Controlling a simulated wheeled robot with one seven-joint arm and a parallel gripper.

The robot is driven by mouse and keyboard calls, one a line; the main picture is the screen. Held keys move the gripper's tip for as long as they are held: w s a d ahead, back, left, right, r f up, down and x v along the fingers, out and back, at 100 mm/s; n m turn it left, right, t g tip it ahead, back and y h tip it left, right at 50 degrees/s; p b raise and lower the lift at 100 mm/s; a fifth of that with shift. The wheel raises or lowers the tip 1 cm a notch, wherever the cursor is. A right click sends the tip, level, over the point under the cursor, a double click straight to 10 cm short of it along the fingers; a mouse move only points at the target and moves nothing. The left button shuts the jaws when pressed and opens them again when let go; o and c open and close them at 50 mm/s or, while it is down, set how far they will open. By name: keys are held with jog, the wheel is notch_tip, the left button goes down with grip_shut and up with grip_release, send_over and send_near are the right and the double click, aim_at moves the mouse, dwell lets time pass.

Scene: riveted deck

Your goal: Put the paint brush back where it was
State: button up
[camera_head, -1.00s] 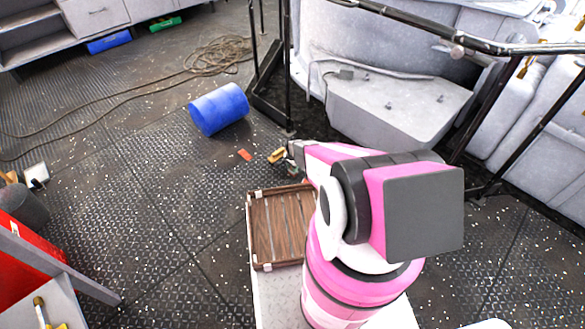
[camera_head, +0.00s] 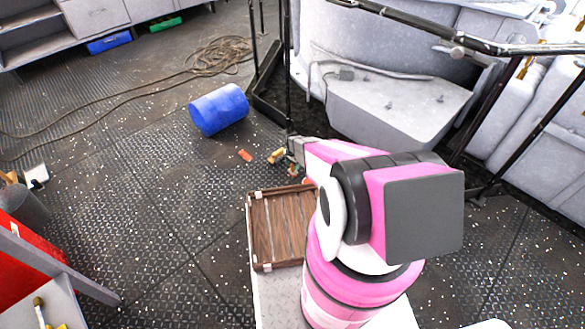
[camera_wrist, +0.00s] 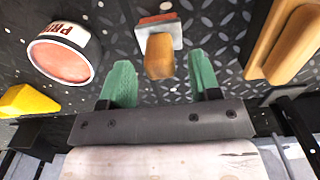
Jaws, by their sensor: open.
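In the wrist view, my gripper (camera_wrist: 160,62) has two green fingers spread apart. A paint brush with a tan wooden handle (camera_wrist: 160,57), a grey metal band and a reddish end shows between and beyond the fingertips. Dark gaps show between the handle and both fingers. The handle end points toward my gripper. In the head view, my gripper (camera_head: 294,154) is low over the floor, just beyond the wooden crate; the brush cannot be made out clearly there.
A red-faced can (camera_wrist: 63,55) lies left of the fingers, a yellow object (camera_wrist: 28,101) farther left, and a tan wooden object (camera_wrist: 286,42) to the right. A slatted wooden crate (camera_head: 251,225), a blue drum (camera_head: 218,109) and a black railing post (camera_head: 288,65) are nearby. Floor at left is mostly clear.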

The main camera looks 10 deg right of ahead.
jog(key=s+r+n, duration=0.3)
jog(key=s+r, duration=0.5)
jog(key=r, duration=0.7)
jog(key=s+r+n, duration=0.4)
jog(key=s+r, duration=0.5)
jog(key=r, duration=0.7)
jog(key=s+r+n, duration=0.4)
jog(key=s+r, duration=0.4)
jog(key=r, duration=0.8)
jog(key=shift+s+r, duration=0.15)
